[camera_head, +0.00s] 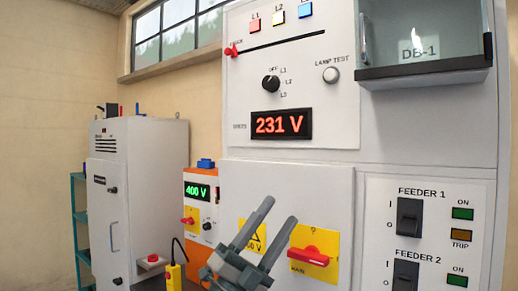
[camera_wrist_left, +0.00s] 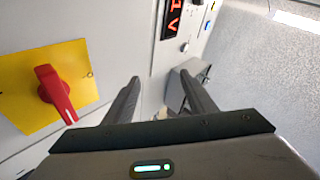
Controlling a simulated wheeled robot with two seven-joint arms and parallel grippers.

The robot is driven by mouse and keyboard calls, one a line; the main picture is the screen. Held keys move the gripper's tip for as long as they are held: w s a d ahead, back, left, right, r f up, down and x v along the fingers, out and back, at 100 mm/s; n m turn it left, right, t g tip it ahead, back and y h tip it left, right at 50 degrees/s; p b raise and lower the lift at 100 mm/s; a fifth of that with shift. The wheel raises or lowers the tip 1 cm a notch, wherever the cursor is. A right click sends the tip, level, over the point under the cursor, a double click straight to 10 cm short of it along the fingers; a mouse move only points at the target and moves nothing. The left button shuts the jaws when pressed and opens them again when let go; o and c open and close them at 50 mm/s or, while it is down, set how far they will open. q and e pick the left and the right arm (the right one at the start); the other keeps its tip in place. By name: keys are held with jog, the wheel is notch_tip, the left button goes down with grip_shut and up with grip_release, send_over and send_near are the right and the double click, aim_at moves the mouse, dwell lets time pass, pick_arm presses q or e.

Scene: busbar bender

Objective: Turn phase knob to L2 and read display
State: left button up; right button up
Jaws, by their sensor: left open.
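The black phase knob (camera_head: 270,84) sits on the upper white panel, with OFF, L1, L2 and L3 printed around it. Its pointer is too small to read surely. Below it, the red-digit display (camera_head: 281,124) reads 231 V. The display also shows in part at the top of the left wrist view (camera_wrist_left: 173,22). My left gripper (camera_head: 278,213) is open and empty, below the display and in front of the lower cabinet door, apart from the knob. Its two fingers also show in the left wrist view (camera_wrist_left: 160,80). My right gripper is not in view.
A red MAIN switch (camera_head: 313,255) on a yellow plate is just right of my left gripper. A LAMP TEST button (camera_head: 331,75) is right of the knob. The DB-1 glass box (camera_head: 425,40) juts out at upper right. Feeder switches (camera_head: 409,218) are at lower right.

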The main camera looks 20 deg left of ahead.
aim_at(267, 83)
pick_arm(q)
jog(key=s+d+r+m+g+h, duration=0.1)
jog(key=d+r+m+g, duration=0.2)
jog(key=r+m+g, duration=0.5)
jog(key=s+d+r+m+g+h, duration=0.1)
jog(key=s+d+r+m+g, duration=0.2)
jog(key=r+m, duration=0.5)
jog(key=a+r+n+t+y, duration=0.4)
jog(key=a+r+t+y, duration=0.3)
jog(key=a+r+y, duration=0.7)
jog(key=a+r, duration=0.1)
jog(key=a, duration=0.3)
jog(key=shift+s+a+r+n, duration=0.15)
jog(key=shift+a+r+n, duration=0.05)
jog(key=shift+r+n, duration=0.1)
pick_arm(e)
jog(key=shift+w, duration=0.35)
pick_arm(q)
jog(key=p+x, duration=0.7)
jog(key=x, duration=0.9)
jog(key=shift+w+p, duration=0.25)
jog(key=shift+p, duration=0.15)
jog(key=shift+w+d+f, duration=0.1)
jog(key=shift+w+f, duration=0.05)
jog(key=shift+w, duration=0.35)
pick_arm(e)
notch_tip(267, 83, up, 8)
